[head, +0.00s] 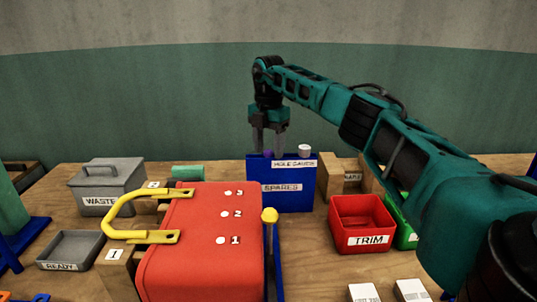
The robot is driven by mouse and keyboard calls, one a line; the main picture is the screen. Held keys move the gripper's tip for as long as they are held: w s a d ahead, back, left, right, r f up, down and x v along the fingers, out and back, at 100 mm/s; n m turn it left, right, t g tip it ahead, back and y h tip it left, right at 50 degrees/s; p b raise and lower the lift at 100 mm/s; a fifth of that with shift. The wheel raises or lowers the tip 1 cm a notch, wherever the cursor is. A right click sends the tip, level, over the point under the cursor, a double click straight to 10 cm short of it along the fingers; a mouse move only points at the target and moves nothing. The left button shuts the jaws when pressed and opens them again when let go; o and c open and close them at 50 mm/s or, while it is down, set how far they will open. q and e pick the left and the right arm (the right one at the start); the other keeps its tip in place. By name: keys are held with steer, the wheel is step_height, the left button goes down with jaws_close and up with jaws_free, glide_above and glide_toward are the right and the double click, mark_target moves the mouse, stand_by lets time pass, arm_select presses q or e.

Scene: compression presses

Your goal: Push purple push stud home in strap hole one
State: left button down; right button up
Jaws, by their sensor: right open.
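My right gripper (268,148) is open and points down over the blue SPARES holder (302,197) at the back of the table. A small purple piece, seemingly the purple push stud (267,154), shows at the holder's top between the fingertips. The fingers partly hide it, and I cannot tell whether they touch it. The red body (190,265) in the front middle has white spots beside labels 1, 2 and 3. The spot at label 1 (221,240) is nearest and looks uncovered. My left gripper is not in view.
A yellow handle (120,213) projects left from the red body. A yellow-knobbed blue lever (270,216) stands at its right. The red TRIM bin (361,212), grey WASTE box (105,178) and READY tray (72,240) stand around. Bare table lies right of the lever.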

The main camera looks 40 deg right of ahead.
steer(key=shift+f, duration=0.1)
steer(key=shift+c, duration=0.2)
jaws_close()
stand_by(0.4)
